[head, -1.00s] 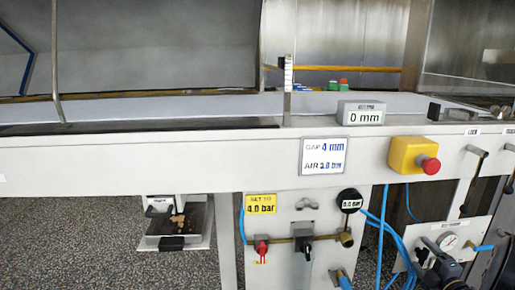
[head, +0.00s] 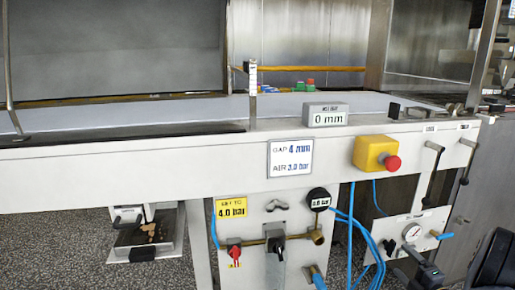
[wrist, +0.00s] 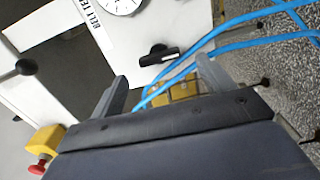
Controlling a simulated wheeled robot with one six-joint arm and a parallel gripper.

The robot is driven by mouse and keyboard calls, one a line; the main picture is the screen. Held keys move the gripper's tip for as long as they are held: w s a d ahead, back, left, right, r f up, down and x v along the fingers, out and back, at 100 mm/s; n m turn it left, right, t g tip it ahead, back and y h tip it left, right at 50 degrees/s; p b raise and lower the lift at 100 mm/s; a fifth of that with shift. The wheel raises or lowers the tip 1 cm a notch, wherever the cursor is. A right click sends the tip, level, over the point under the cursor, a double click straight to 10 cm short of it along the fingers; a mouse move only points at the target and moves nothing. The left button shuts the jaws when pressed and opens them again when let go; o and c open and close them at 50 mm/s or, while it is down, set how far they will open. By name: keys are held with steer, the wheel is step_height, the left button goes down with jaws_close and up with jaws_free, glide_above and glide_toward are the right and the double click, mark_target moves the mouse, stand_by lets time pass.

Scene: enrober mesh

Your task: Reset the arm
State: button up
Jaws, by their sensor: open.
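My gripper shows in the wrist view (wrist: 163,88) with its two grey fingers apart and nothing between them. It faces a white panel (wrist: 190,25) with a gauge and a black knob (wrist: 158,54). Blue hoses (wrist: 235,38) pass behind the fingertips; I cannot tell how close they are. In the head view, the dark end of my arm is at the lower right, in front of the gauge panel (head: 440,218). My fingertips are hard to make out there.
The white machine frame (head: 100,175) crosses the head view, with a yellow box and red stop button (head: 376,154), a 0 mm display (head: 326,115) and two black-handled levers (head: 433,165). Below are a valve panel (head: 255,205) and a small tray (head: 172,240). Speckled floor (head: 50,245) shows at left.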

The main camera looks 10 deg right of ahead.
mark_target(393, 250)
steer(key=w, duration=0.2)
steer(key=w+b, duration=0.1)
steer(key=w, duration=0.4)
steer(key=shift+a, duration=0.3)
steer(key=shift+s+d+r+m+p, duration=0.1)
steer(key=shift+s+r+m+p, duration=0.15)
steer(key=shift+p, duration=0.4)
steer(key=shift+m+p, duration=0.35)
steer(key=shift+p, duration=0.1)
steer(key=m+p, duration=0.5)
steer(key=p, duration=0.3)
steer(key=shift+p, duration=0.3)
steer(key=m+p, duration=0.5)
steer(key=p, duration=0.2)
steer(key=shift+p, duration=0.4)
steer(key=s, duration=1)
steer(key=shift+s+d+f, duration=0.2)
steer(key=shift+s+d, duration=0.2)
steer(key=shift+r, duration=0.1)
